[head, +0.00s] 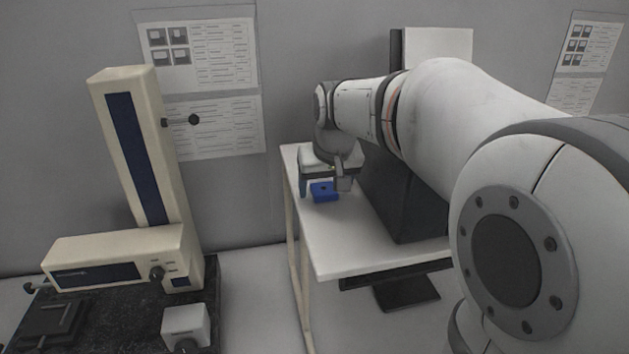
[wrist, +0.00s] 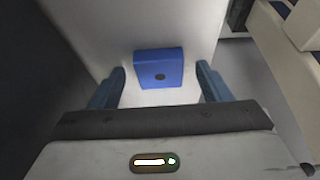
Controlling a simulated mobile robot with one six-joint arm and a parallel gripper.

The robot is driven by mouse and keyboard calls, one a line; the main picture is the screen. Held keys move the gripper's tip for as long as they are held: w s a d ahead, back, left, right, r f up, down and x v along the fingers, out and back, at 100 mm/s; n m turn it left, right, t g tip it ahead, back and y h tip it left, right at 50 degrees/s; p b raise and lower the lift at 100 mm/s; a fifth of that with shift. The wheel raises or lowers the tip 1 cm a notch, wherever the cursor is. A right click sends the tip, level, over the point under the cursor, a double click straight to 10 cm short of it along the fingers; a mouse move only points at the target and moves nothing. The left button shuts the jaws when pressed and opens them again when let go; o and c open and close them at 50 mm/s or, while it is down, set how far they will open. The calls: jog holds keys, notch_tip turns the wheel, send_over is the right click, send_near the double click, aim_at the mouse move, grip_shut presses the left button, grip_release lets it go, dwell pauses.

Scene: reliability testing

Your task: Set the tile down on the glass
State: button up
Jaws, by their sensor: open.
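In the wrist view the tile (wrist: 158,68) is seen whole, just beyond and between the fingertips. My gripper (head: 322,184) is open and empty above the table, close to the tile. In the wrist view its two blue fingers stand wide apart, one on each side of the tile, with bare gaps between. A cream measuring instrument stands at the left, with a dark flat stage (head: 50,322) at its base. I cannot tell which surface is the glass.
The white table (head: 350,258) is clear in front of the tile. A dark monitor-like box (head: 395,200) stands on it, close to the right of my gripper. The instrument's column (head: 140,150) rises at the left, with a floor gap before the table.

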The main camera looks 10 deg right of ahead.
jog(key=shift+c, duration=0.3)
jog(key=c, duration=1.1)
jog(key=shift+r, duration=0.15)
